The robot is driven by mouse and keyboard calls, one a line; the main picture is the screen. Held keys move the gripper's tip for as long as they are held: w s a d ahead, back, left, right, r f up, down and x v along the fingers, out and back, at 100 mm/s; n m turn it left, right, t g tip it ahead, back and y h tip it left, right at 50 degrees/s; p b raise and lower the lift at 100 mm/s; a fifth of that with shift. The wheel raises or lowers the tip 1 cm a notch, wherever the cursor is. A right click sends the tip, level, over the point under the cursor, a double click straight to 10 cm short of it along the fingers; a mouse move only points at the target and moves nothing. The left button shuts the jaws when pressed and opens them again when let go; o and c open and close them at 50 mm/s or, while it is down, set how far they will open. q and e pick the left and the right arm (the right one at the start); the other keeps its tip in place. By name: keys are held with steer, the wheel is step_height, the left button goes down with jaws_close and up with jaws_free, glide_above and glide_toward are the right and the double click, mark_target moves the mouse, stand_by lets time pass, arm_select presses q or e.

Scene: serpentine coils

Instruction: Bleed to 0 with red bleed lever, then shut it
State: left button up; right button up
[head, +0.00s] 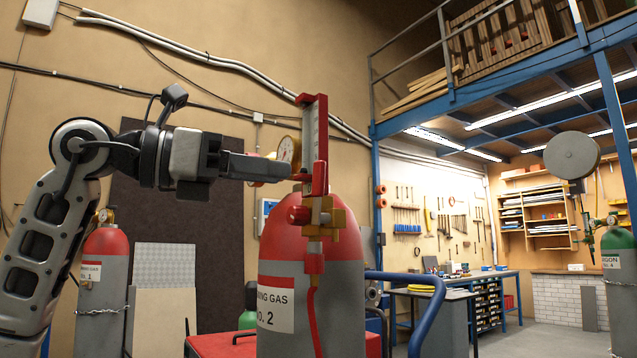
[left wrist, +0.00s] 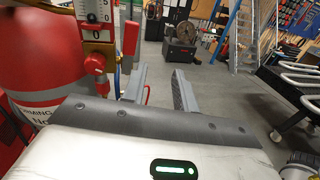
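A gas cylinder marked No. 2 (head: 283,240), with a red shoulder and grey body, stands at the centre of the head view. In front of it is a red upright holder with a scale tube (head: 312,130) above a brass valve block (head: 322,217). A round gauge (head: 288,150) is partly hidden behind. My left gripper (head: 288,170) reaches in from the left beside the red holder. In the left wrist view its two fingers (left wrist: 160,82) stand apart with nothing clearly between them. A red lever-like part (left wrist: 131,38) shows beside the brass block (left wrist: 97,55). The scale's 5 and 0 show; its level is unclear.
Another cylinder (head: 105,265) stands at the left and a green-topped one (head: 618,260) at the far right. A blue curved rail (head: 432,300) runs right of the cylinder. Workbenches stand behind; the floor ahead is open.

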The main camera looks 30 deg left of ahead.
mark_target(316, 171)
arm_select(q)
steer(key=s+a+r+n+t+y, duration=0.2)
steer(key=s+a+y, duration=0.1)
steer(key=s+a, duration=0.15)
steer(key=p+x, duration=0.1)
steer(key=x, duration=1.5)
steer(key=shift+w+a+p, duration=0.15)
steer(key=shift+w+p, duration=0.1)
steer(key=shift+p, duration=0.05)
jaws_close()
